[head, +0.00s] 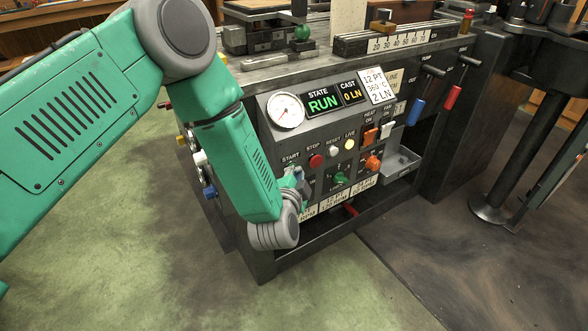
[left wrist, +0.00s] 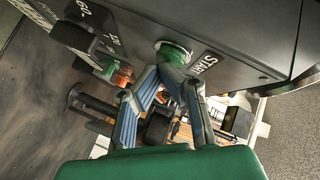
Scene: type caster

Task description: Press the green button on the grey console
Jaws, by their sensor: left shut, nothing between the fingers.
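The grey console (head: 250,110) stands in the middle of the head view, its sloped panel facing me. The green button (left wrist: 174,52) shows beside the START label (left wrist: 203,63) in the left wrist view. In the head view my left gripper mostly hides it, just under the START label. My left gripper (head: 299,184) is shut and empty. In the left wrist view its fingertips (left wrist: 163,73) lie right at the button's edge; I cannot tell whether they touch it. The console's state display (head: 323,102) reads RUN in green. My right gripper is not in view.
A red stop button (head: 316,161), a white reset button (head: 333,151) and a yellow live light (head: 349,144) sit in a row to the right. Below are a green knob (head: 340,178) and an orange knob (head: 373,162). A gauge (head: 285,110) is above.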

